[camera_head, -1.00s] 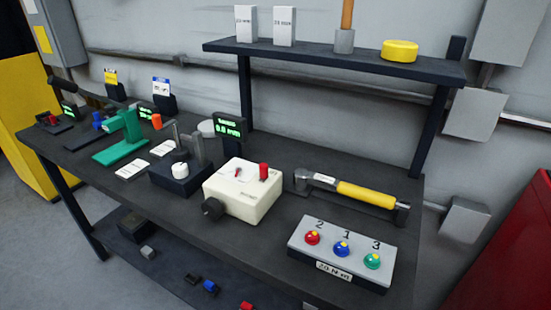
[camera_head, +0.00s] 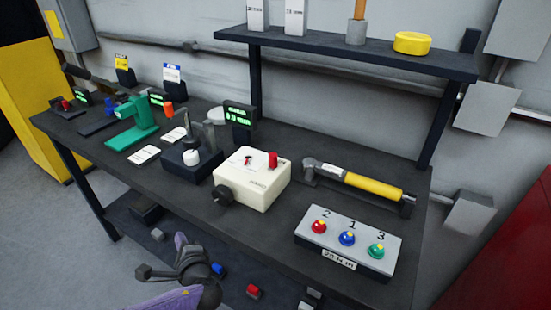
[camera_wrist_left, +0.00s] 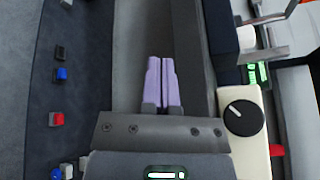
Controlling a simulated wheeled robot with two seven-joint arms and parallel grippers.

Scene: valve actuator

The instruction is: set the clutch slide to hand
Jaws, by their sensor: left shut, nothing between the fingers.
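The cream actuator box (camera_head: 252,180) stands on the dark bench, with a black round knob (camera_head: 224,195) on its near left side. A small red-marked slot (camera_head: 248,160) and a red upright handle (camera_head: 272,160) are on its top; which setting the slide is at is too small to tell. In the left wrist view the box (camera_wrist_left: 247,160) and knob (camera_wrist_left: 243,117) are at the right. My left gripper (camera_head: 180,238) is low in front of the bench edge, left of the box and apart from it. Its purple fingers (camera_wrist_left: 161,80) are together and empty.
A green stand (camera_head: 137,125) and a dark block with a white knob (camera_head: 191,157) lie left of the box. A yellow-handled wrench (camera_head: 365,186) and a three-button panel (camera_head: 345,242) are to its right. Small coloured parts lie on the lower shelf (camera_head: 125,215).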

